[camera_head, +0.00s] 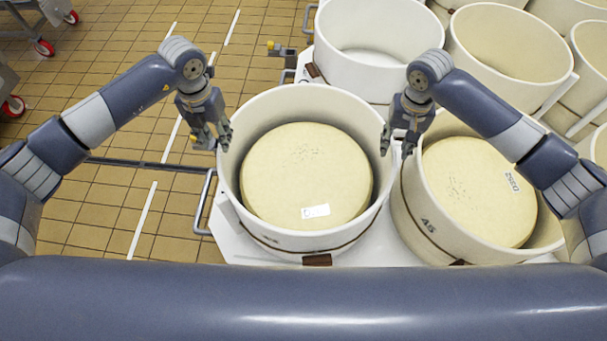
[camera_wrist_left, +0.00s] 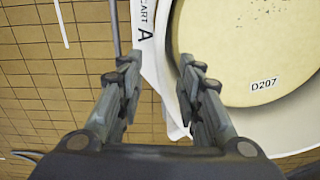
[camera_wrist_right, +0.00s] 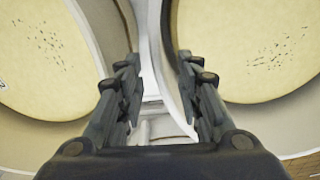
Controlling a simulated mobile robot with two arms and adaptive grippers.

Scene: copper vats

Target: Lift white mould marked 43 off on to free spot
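A white round mould (camera_head: 229,175) holding a pale cheese (camera_head: 307,175) stands on a white cart between my grippers; no number 43 is readable on it. In the left wrist view its cheese (camera_wrist_left: 225,55) has a label reading D207. My left gripper (camera_head: 212,142) is open beside its left rim, with the mould edge and cart between and behind its fingers in the left wrist view. My right gripper (camera_head: 396,150) is open above its right rim, where this mould and its neighbour nearly meet. Whether either gripper touches a rim cannot be told.
A neighbouring mould (camera_head: 416,205), whose mark looks like 45, holds a cheese (camera_head: 475,190) close on the right. An empty mould (camera_head: 335,80) stands behind, with more empty moulds (camera_head: 510,50) at the back right. The tiled floor (camera_head: 110,210) at left is open beyond the cart handle (camera_head: 205,203).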

